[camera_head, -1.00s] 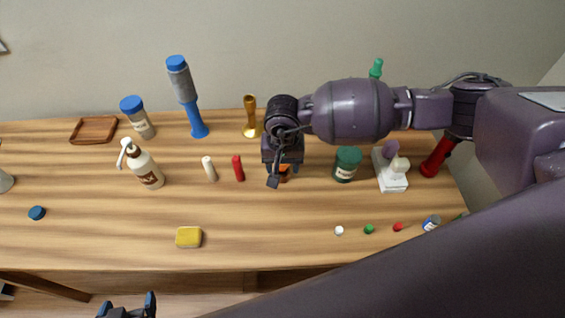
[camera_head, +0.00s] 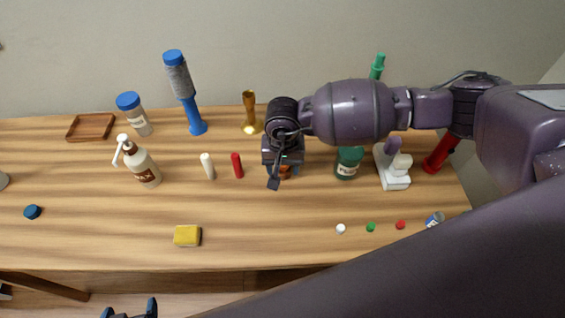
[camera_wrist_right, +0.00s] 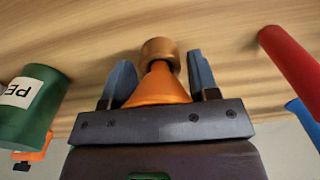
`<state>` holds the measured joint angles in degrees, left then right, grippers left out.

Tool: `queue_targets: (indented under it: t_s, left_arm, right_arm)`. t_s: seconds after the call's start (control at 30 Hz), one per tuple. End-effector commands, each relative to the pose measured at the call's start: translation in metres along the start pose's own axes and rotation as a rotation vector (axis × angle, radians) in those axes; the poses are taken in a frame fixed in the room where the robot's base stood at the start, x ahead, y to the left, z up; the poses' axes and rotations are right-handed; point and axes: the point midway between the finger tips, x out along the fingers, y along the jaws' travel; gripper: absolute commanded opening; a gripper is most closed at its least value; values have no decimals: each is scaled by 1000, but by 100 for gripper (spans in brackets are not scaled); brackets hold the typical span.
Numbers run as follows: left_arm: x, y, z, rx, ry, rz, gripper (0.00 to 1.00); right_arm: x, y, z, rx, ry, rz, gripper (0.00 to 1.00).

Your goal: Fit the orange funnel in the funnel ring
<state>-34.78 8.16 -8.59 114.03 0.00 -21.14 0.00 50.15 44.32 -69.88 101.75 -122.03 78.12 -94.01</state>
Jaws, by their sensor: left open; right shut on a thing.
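The orange funnel (camera_wrist_right: 158,88) is between the two fingers of my right gripper (camera_wrist_right: 160,70) in the right wrist view, and the gripper is shut on it. The funnel's narrow end points at a short copper-brown cylinder (camera_wrist_right: 160,47) on the table, which may be the funnel ring. I cannot tell whether the spout is inside it or only in front of it. In the head view my right gripper (camera_head: 281,170) hides most of the funnel (camera_head: 285,173). My left gripper (camera_head: 130,309) is open and empty, below the table's front edge.
A red cylinder (camera_head: 237,166) and a white one (camera_head: 207,166) stand left of my right gripper. A green jar (camera_head: 349,163) and a white stand (camera_head: 392,170) are to its right. A gold vase (camera_head: 250,112) is behind.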

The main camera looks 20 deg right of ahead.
Motion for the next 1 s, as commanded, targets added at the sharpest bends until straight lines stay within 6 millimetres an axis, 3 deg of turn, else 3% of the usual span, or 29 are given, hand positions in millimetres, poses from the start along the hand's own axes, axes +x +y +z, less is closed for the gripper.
queue_targets:
  t_s: [0.73, 0.77, 0.93, 1.0]
  left_arm:
    - [8, 2, 8, 2, -6, 3, 90]
    - [7, 2, 8, 2, -6, 3, 90]
    - [7, 2, 7, 2, -5, 3, 90]
    - [7, 2, 7, 2, -5, 3, 90]
  right_arm:
    - [16, 0, 0, 0, -1, 0, 33]
    - [16, 0, 0, 0, 0, -1, 56]
    - [15, 0, 0, 0, 0, -1, 82]
    - [15, 0, 0, 0, 0, -1, 84]
